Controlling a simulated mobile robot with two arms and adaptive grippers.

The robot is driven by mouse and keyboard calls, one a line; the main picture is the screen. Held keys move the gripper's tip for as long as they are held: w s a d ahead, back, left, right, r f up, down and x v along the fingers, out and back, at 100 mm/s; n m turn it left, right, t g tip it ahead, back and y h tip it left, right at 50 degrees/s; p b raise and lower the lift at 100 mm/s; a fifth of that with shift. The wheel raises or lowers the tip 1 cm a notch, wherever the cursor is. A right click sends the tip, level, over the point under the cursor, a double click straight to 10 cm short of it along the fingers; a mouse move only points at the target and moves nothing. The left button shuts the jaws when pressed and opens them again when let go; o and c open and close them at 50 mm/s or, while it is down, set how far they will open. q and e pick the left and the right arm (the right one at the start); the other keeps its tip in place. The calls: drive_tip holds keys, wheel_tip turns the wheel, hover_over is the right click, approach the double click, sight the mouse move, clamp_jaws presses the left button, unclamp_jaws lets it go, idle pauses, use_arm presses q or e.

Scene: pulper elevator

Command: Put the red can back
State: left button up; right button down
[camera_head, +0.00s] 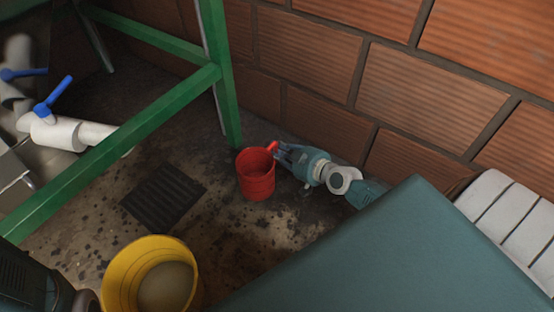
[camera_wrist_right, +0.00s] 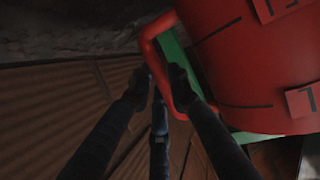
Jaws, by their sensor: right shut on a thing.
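The red can (camera_head: 256,178) is open-topped and upright, close to the green frame's leg in the head view. In the right wrist view the can (camera_wrist_right: 255,60) fills the upper right, with dark level marks, small red tags and a looped red handle (camera_wrist_right: 147,48). My right gripper (camera_head: 280,150) reaches in from the right, at the can's handle side. I cannot tell if the can's base touches the floor. My left gripper is not in view.
A green metal frame (camera_head: 130,135) stands at left, its leg (camera_head: 226,100) behind the can. White pipes with a blue-handled valve (camera_head: 52,97) are left. A yellow bucket (camera_head: 118,272) and a dark floor grate (camera_head: 164,198) are lower left. A brick wall (camera_head: 310,50) closes the back.

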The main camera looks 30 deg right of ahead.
wheel_tip(320, 180, down, 5)
drive_tip(key=b, duration=0.4)
drive_tip(key=shift+r, duration=0.35)
drive_tip(key=shift+f, duration=0.15)
drive_tip(key=c, duration=1.6)
unclamp_jaws()
drive_tip(key=shift+r+p, duration=0.2)
drive_tip(key=shift+p, duration=0.1)
drive_tip(key=p+v, duration=0.3)
drive_tip(key=v, duration=0.9)
